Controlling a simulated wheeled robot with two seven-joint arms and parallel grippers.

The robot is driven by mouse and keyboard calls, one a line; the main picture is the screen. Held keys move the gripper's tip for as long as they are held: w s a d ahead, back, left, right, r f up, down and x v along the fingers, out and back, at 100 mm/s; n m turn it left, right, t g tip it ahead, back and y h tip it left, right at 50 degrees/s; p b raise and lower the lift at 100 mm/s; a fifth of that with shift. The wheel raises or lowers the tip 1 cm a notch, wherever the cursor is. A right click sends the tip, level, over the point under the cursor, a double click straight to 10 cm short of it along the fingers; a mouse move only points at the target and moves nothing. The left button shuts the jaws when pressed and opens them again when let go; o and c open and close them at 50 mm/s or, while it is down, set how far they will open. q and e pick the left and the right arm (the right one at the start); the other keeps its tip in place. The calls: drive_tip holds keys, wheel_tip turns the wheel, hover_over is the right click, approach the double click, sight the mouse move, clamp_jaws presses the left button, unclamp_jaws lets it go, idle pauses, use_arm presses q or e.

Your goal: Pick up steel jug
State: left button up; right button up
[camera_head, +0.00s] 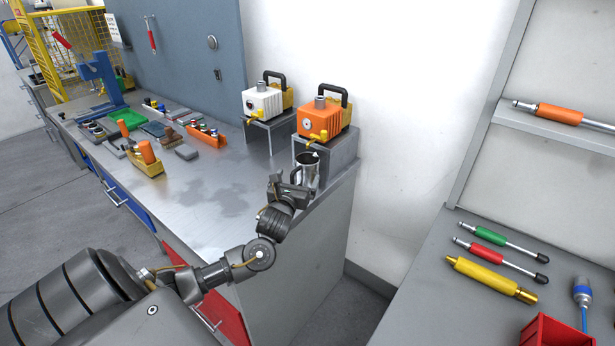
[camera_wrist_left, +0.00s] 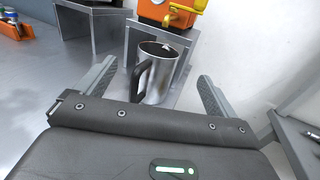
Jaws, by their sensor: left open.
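The steel jug (camera_head: 309,171) stands upright on the metal workbench, in front of the small stand under the orange machine. In the left wrist view the steel jug (camera_wrist_left: 160,76) shows its open top and a dark handle on its left side. My left gripper (camera_head: 291,181) is at the jug in the head view. In the wrist view my left gripper (camera_wrist_left: 158,90) is open, with one finger on each side of the jug and visible gaps to it. The jug's lower part is hidden behind the gripper body. My right gripper is not in view.
An orange machine (camera_head: 325,119) and a white machine (camera_head: 263,102) sit on small metal stands behind the jug. Tools and a yellow bin (camera_head: 146,162) occupy the bench's left part. A white wall is close on the right. The bench middle (camera_head: 215,195) is clear.

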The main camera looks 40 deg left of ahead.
sight(304, 166)
use_arm(q)
drive_tip(key=x, duration=0.4)
drive_tip(key=shift+w+f, duration=0.1)
drive_tip(key=x, duration=0.2)
drive_tip(key=p+x, duration=0.1)
drive_tip(key=x, duration=0.1)
drive_tip(key=shift+w+f, duration=0.2)
drive_tip(key=shift+f, duration=0.05)
drive_tip(key=shift+a, duration=0.1)
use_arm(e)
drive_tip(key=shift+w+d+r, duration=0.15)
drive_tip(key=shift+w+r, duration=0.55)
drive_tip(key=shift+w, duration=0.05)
use_arm(q)
drive_tip(key=c, duration=1.4)
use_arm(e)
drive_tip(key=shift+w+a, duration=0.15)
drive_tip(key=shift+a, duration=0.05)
use_arm(q)
drive_tip(key=shift+r, duration=0.15)
